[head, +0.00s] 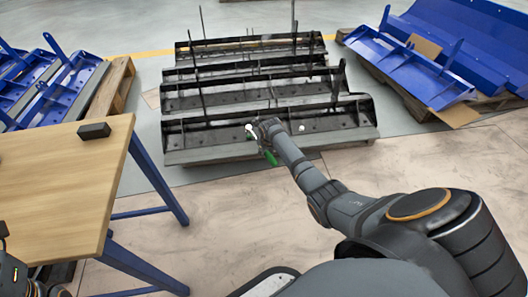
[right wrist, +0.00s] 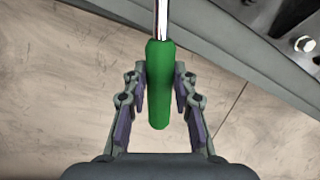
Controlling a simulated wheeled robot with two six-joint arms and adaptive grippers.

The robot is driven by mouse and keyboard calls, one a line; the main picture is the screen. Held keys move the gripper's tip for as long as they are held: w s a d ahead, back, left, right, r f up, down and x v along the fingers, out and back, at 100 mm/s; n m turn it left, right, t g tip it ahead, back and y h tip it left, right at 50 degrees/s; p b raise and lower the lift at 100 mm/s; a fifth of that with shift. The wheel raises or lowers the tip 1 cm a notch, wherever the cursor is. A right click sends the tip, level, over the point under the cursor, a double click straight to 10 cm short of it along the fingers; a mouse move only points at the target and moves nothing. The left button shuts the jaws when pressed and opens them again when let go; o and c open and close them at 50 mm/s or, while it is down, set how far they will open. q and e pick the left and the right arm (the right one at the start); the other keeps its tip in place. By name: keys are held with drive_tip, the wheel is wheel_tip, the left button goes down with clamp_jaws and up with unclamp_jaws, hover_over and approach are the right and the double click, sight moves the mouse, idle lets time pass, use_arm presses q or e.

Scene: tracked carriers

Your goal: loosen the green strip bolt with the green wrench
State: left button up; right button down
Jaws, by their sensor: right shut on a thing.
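My right gripper (right wrist: 160,100) is shut on the green handle of the wrench (right wrist: 159,75), with a finger on each side. The wrench's shiny shaft runs out past the top edge of the right wrist view, so its head is hidden there. A pale bolt head (head: 301,128) sits on that carrier to the right of the gripper; a bolt (right wrist: 304,44) also shows in the right wrist view. I cannot make out a green strip bolt.
Several black carriers stand in rows behind the front one, with upright rods. Blue carriers (head: 430,75) lie on a pallet at right, others (head: 45,85) at left. A wooden table (head: 60,180) with a small black block (head: 94,130) stands at left. Floor in front is clear.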

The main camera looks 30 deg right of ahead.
drive_tip(key=shift+f, duration=0.15)
idle(0.5)
drive_tip(key=shift+w+d+f, duration=0.1)
drive_tip(key=shift+f, duration=0.05)
idle(0.4)
drive_tip(key=shift+p, duration=0.45)
drive_tip(key=shift+w+f, duration=0.1)
drive_tip(key=shift+f, duration=0.15)
idle(0.7)
drive_tip(key=shift+p, duration=0.35)
